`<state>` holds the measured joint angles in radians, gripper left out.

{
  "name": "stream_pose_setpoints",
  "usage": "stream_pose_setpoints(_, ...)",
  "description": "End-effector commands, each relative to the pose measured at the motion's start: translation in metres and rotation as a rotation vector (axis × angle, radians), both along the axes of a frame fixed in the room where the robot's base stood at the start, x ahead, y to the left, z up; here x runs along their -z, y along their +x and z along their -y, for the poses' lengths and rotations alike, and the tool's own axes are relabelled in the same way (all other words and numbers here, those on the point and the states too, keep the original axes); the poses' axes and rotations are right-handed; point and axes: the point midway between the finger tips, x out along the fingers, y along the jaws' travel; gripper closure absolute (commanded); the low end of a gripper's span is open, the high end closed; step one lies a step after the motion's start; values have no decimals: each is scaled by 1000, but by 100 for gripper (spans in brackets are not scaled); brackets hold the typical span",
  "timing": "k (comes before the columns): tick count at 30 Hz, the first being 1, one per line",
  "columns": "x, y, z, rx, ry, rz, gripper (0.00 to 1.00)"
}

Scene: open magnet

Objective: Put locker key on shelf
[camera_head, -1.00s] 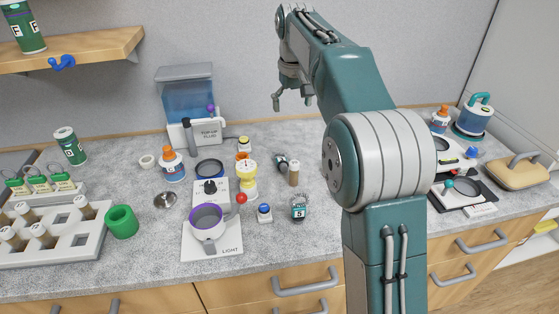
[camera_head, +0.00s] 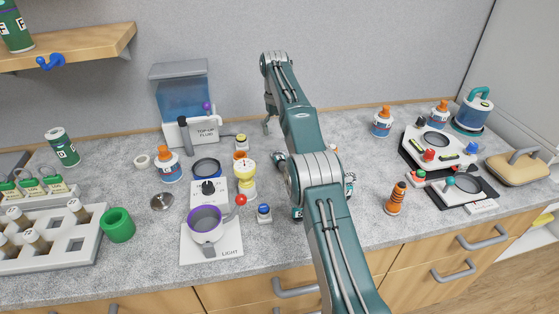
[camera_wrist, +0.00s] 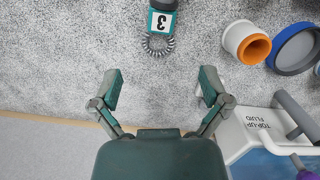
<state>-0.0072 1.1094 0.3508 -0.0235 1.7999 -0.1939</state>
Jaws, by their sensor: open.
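A teal key tag (camera_wrist: 162,22) with a white label reading 3 and a grey coil lies on the speckled counter in the wrist view, ahead of the fingers. It looks like a locker key. In the head view a dark tag (camera_head: 279,159) lies beside my arm, partly hidden. My gripper (camera_wrist: 161,88) is open and empty in the wrist view, with bare counter between its fingers. In the head view it is low near the back wall, by the fluid dispenser (camera_head: 268,123). The wooden shelf (camera_head: 90,47) is on the wall at upper left.
A blue hook (camera_head: 55,61) and green can (camera_head: 14,28) are at the shelf. The top-up fluid dispenser (camera_head: 182,98) stands left of my gripper. A striped orange bottle (camera_head: 396,198) stands right of my arm.

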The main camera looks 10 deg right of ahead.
Motion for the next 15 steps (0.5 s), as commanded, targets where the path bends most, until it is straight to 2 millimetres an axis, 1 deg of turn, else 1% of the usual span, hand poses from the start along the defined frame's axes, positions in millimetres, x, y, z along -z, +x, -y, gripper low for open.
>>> stream_pose_setpoints(10, 20, -5, 0, 1, 0, -2, 4)
stream_pose_setpoints(15, 40, -7, 1, 1, 1, -1, 4)
